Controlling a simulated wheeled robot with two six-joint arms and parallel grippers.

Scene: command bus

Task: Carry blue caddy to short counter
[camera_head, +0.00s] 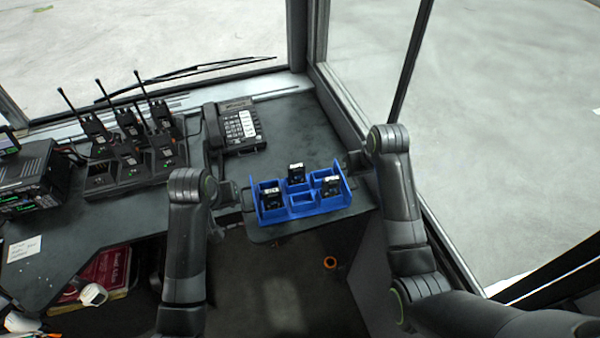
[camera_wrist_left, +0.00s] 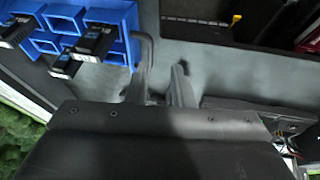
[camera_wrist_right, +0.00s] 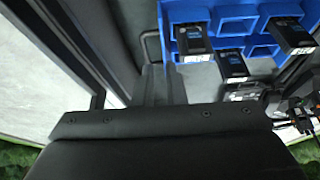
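The blue caddy (camera_head: 303,207) rests on the dark counter near its front right corner, upright. It has several compartments, and black devices with pale labels stand in some of them. A dark loop handle (camera_wrist_left: 147,48) shows at its side in the left wrist view, and another handle (camera_wrist_right: 146,42) in the right wrist view. My left gripper (camera_head: 236,193) is beside the caddy's left end, its fingers apart close to the handle. My right gripper (camera_head: 352,163) is beside the right end, close to the handle there. Its fingers look close together, and their hold on the handle is unclear.
A black desk phone (camera_head: 234,127) sits behind the caddy. Several radios in a charger (camera_head: 132,165) and a radio unit (camera_head: 30,178) stand at left. The window frame (camera_head: 345,115) is close on the right. An orange ring (camera_head: 330,263) shows below the counter.

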